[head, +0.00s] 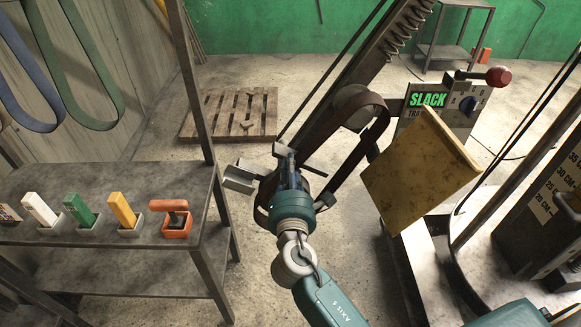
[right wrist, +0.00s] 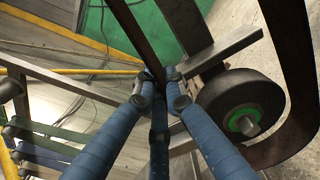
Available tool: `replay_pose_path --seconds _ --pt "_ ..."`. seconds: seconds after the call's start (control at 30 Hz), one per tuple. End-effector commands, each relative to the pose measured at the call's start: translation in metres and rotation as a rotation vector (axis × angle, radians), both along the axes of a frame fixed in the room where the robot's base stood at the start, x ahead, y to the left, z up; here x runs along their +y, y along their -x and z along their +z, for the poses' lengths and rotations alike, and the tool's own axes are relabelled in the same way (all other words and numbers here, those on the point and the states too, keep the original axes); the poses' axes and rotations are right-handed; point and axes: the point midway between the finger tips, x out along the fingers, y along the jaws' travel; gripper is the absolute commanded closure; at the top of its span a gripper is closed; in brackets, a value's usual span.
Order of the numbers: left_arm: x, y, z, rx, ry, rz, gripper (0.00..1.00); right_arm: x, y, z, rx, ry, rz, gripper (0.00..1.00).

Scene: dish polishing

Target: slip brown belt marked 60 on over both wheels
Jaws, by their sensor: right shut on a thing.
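The brown belt (head: 374,112) hangs as a loose loop around the upper grey wheel (head: 352,97) in the head view, with a side running down to my right gripper. My right gripper (head: 284,160) is shut on the belt, left of and below that wheel. In the right wrist view, the fingers (right wrist: 163,84) pinch a strip of the belt (right wrist: 133,30). A dark wheel with a green hub (right wrist: 240,103) is to their right, with a wide belt bend standing apart from its rim. In the head view my arm hides any lower wheel. No 60 mark is readable. My left gripper is out of view.
A yellow-brown plate (head: 420,172) and a panel reading SLACK (head: 428,99) with a red-knobbed lever (head: 498,76) stand to the right. A metal shelf (head: 95,190) with several coloured blocks is at left. A pallet (head: 232,114) lies behind on open floor.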

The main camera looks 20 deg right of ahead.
Motion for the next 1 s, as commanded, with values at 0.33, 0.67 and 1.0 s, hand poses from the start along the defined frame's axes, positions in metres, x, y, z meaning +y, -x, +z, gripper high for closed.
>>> replay_pose_path --seconds 0.33,0.67,1.0 --pt "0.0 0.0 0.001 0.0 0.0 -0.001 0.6 -0.002 -0.009 0.001 -0.002 0.002 0.0 1.0" --pt "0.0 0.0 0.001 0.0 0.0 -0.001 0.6 -0.005 -0.017 0.001 -0.002 0.002 0.0 1.0" --pt "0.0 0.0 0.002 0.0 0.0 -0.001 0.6 -0.007 -0.025 0.001 -0.002 0.002 0.0 1.0"
